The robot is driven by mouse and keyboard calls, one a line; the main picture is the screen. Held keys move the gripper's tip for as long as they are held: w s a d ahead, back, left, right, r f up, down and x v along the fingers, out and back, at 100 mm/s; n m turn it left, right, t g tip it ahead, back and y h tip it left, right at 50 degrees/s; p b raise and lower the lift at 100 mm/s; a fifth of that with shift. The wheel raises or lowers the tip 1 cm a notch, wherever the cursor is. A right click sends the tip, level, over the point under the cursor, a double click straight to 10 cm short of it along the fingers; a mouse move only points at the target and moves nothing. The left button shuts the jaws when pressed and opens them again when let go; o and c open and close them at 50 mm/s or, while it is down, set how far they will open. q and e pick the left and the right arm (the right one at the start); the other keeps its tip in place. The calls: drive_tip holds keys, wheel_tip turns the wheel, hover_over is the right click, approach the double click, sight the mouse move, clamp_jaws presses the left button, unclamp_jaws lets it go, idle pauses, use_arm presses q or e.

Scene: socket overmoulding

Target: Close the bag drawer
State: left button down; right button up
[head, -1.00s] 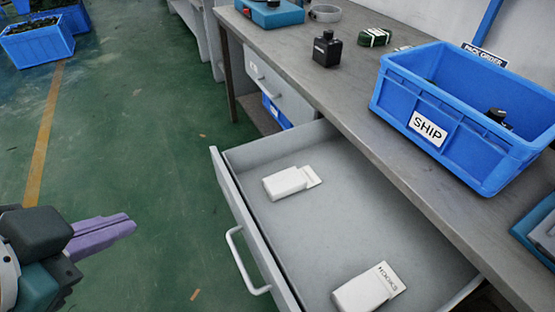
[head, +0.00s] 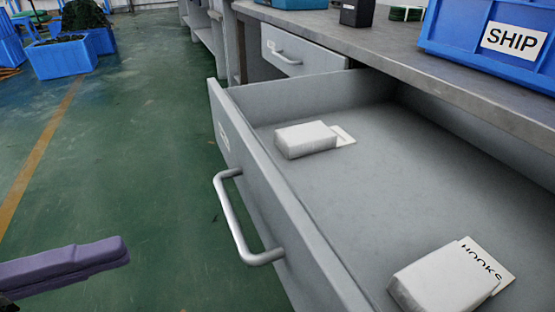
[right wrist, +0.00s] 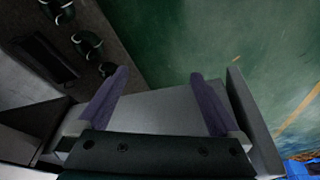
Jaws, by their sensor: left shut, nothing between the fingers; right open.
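The open drawer (head: 300,235) is grey and pulled well out from under the bench in the head view. Its bar handle (head: 245,235) is on the front panel, facing left. Inside lie a white bag (head: 303,138) toward the back and another white bag (head: 440,285) with a HOOKS card near the front. My left gripper (head: 122,250) is shut and empty, left of the handle and apart from it. My right gripper (right wrist: 160,78) shows only in the right wrist view, open, above a grey surface; I cannot tell which part that is.
A second drawer (head: 285,50) is shut farther along the bench. The blue SHIP bin (head: 460,35) stands on the benchtop (head: 400,65). Blue crates (head: 62,58) stand at far left. The green floor (head: 130,160) left of the drawer is clear.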

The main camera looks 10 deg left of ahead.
sight(271, 203)
use_arm(q)
drive_tip(key=b+x, duration=0.1)
drive_tip(key=x, duration=1.2)
drive_tip(key=shift+w+d+r+b, duration=0.1)
drive_tip(key=shift+w+d+b, duration=0.1)
drive_tip(key=shift+b, duration=0.2)
use_arm(e)
drive_tip(key=shift+f, duration=0.9)
use_arm(q)
drive_tip(key=shift+w, duration=0.1)
use_arm(e)
drive_tip(key=shift+d+f, duration=0.1)
drive_tip(key=shift+d, duration=0.05)
